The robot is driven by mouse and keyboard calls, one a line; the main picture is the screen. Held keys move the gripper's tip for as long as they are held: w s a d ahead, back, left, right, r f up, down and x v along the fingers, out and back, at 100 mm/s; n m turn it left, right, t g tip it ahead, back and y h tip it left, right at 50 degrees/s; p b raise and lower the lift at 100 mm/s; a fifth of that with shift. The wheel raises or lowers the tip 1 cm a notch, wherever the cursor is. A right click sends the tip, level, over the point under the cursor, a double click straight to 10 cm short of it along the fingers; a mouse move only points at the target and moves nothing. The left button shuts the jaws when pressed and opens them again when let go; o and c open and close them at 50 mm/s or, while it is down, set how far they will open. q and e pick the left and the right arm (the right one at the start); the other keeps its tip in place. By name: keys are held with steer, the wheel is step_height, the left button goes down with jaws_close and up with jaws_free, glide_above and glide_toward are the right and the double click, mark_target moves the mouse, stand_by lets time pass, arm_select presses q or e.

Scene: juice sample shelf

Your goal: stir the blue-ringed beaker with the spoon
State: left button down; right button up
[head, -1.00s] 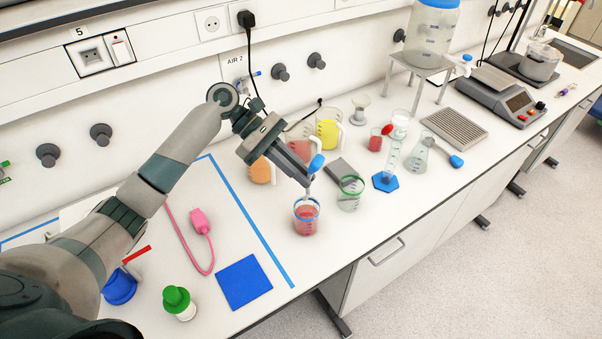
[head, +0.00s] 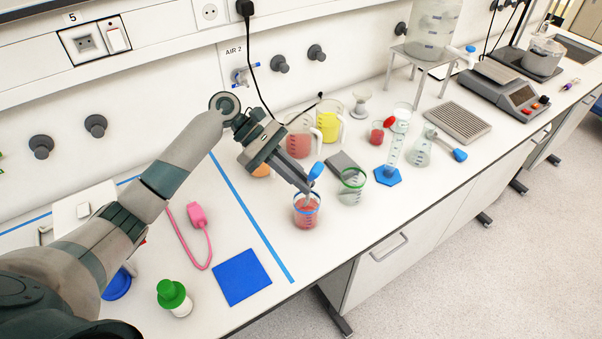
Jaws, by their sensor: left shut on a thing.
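The blue-ringed beaker (head: 306,215) stands on the bench right of the blue tape line and holds red liquid. My left gripper (head: 308,186) is above it, tilted downward, shut on the spoon. The spoon's blue end (head: 316,170) sticks up beside the fingers. Its lower part reaches down into the beaker's mouth; its tip is hidden in the red liquid. My right gripper is not in view.
A green-ringed beaker (head: 351,188) stands close on the right, with a dark grey block (head: 341,163) behind it. Pitchers with red (head: 299,140) and yellow (head: 328,124) liquid stand behind. A blue mat (head: 242,277) lies front left. The bench's front edge is near the beaker.

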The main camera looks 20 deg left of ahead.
mark_target(301, 197)
arm_select(q)
steer(key=shift+f, duration=3.2)
steer(key=shift+s, duration=0.1)
